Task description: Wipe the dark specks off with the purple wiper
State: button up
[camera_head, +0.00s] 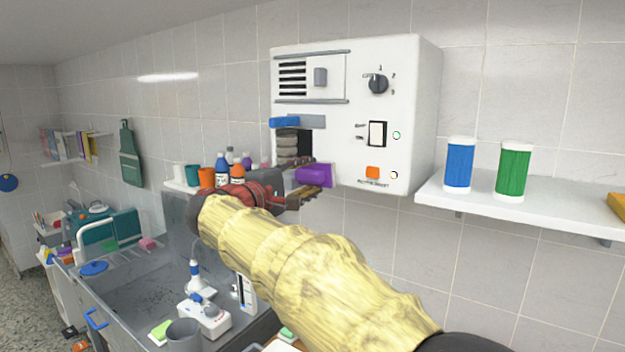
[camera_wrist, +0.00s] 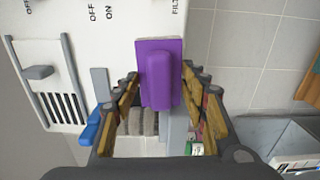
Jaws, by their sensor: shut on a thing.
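The purple wiper (camera_head: 314,174) is a small block with a raised grip, held between the fingers of my gripper (camera_head: 308,181). In the wrist view the wiper (camera_wrist: 161,75) has a thin pale edge on its far side, and the gripper (camera_wrist: 161,88) is closed on its raised grip from both sides. The wiper is in front of the lower part of the white wall unit (camera_head: 415,120); I cannot tell if they touch. Faint dark marks (camera_head: 155,290) show on the floor of the grey basin; I cannot tell if these are the specks.
The wall unit has an opening with grey rolls (camera_head: 287,145), a black knob (camera_head: 378,83) and an orange button (camera_head: 372,172). A shelf (camera_head: 540,215) at right holds a blue canister (camera_head: 459,165) and a green canister (camera_head: 512,172). Bottles (camera_head: 221,170) stand left of my gripper.

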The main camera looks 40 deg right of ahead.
jog(key=shift+a, duration=0.2)
jog(key=shift+b+v, duration=0.5)
jog(key=shift+v, duration=0.95)
jog(key=shift+s, duration=0.1)
